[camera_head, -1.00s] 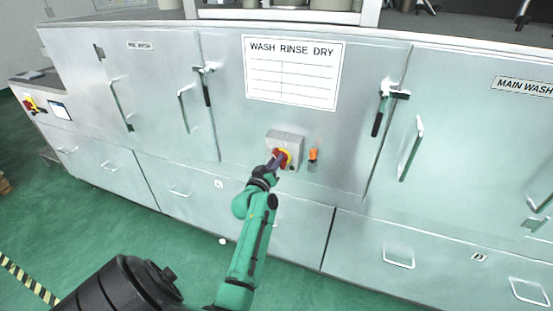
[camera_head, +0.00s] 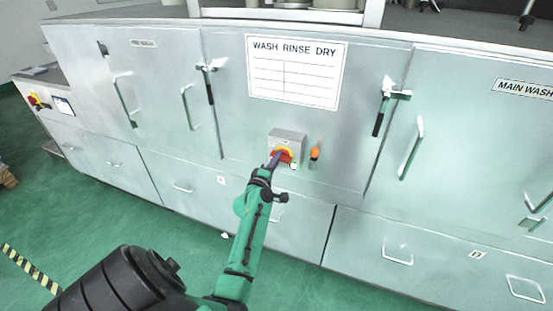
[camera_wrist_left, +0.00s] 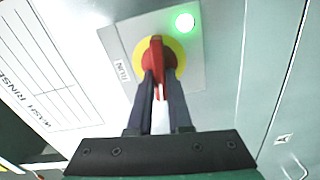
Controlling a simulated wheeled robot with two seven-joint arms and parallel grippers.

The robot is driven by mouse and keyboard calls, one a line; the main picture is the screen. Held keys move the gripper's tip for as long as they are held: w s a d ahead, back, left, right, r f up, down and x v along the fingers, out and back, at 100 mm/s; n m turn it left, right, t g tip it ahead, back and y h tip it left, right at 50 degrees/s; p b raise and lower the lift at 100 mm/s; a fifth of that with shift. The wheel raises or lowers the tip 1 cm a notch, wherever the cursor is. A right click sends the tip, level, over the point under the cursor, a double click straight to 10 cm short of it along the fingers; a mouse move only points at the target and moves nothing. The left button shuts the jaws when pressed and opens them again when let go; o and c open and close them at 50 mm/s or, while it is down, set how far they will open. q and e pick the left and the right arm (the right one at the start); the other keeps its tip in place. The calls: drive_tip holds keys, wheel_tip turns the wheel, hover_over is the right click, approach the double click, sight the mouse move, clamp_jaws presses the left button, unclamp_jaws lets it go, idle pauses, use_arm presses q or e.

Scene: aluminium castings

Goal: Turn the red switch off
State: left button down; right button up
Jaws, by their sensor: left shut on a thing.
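The red switch (camera_wrist_left: 155,50) is a rotary handle on a yellow disc, on a grey box on the machine front. In the head view the switch (camera_head: 285,153) sits below the WASH RINSE DRY sign. My left gripper (camera_wrist_left: 161,80) reaches it from the front. Its two dark fingers are shut on the red handle, one on each side. In the head view my left gripper (camera_head: 275,158) partly covers the switch. A green lamp (camera_wrist_left: 185,22) glows on the box beside the disc. My right gripper is not in view.
An orange-topped fitting (camera_head: 315,152) stands out just right of the switch box. Door handles project on both sides, including one dark lever (camera_head: 378,124) at the right. Another red and yellow switch (camera_head: 34,100) is on the far-left cabinet. The green floor (camera_head: 110,215) in front is largely clear.

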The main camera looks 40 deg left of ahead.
use_arm(q)
drive_tip(key=shift+f+n, duration=0.1)
drive_tip(key=shift+n, duration=0.7)
drive_tip(key=c, duration=0.8)
unclamp_jaws()
drive_tip(key=shift+c, duration=0.2)
drive_tip(key=p+v, duration=0.1)
drive_tip(key=v, duration=1.3)
drive_tip(key=shift+s+d, duration=0.2)
drive_tip(key=shift+f, duration=0.1)
